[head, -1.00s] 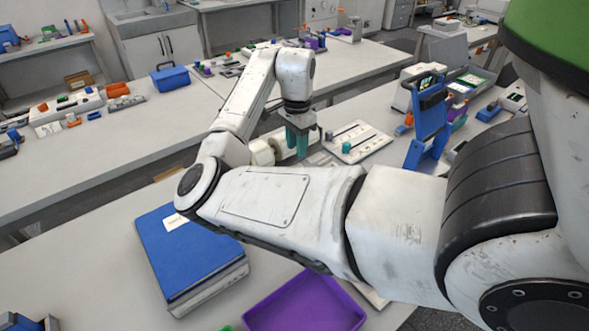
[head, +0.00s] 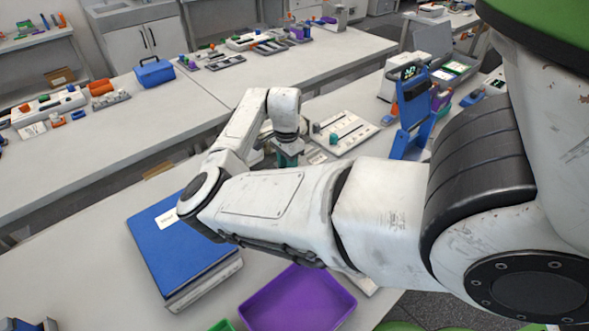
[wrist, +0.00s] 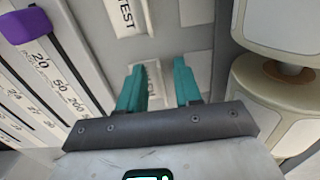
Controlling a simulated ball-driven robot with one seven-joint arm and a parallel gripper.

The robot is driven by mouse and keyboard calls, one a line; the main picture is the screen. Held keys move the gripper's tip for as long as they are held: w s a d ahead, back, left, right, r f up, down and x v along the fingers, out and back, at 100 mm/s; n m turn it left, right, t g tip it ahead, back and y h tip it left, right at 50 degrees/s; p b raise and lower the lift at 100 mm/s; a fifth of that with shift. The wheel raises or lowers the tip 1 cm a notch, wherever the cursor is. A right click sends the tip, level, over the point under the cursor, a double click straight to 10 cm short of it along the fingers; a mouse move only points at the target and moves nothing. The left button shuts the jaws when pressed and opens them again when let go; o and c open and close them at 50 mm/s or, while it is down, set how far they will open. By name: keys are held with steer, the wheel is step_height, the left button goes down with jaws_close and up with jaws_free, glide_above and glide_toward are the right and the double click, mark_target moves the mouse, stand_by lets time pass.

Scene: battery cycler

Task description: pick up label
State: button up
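A white label (wrist: 149,84) with dark print, partly cut off by my gripper, lies on a grey surface in the wrist view. A second white label (wrist: 127,16) reading TEST lies just beyond it. My gripper (wrist: 158,80) has two teal fingers, spread apart on either side of the nearer label. I cannot tell whether the fingers touch it or the surface. In the head view my gripper (head: 289,157) points down over the bench beside the white slider board, and the labels are mostly hidden by my arm.
The slider board with numbers (wrist: 50,75) and a purple knob (wrist: 25,25) is left of my gripper. Cream rounded parts (wrist: 275,90) stand close on the right. A blue binder (head: 185,255), a purple tray (head: 297,302) and a blue stand (head: 412,110) share the bench.

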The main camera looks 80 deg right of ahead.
jaws_close()
steer(key=shift+r, duration=0.1)
stand_by(0.6)
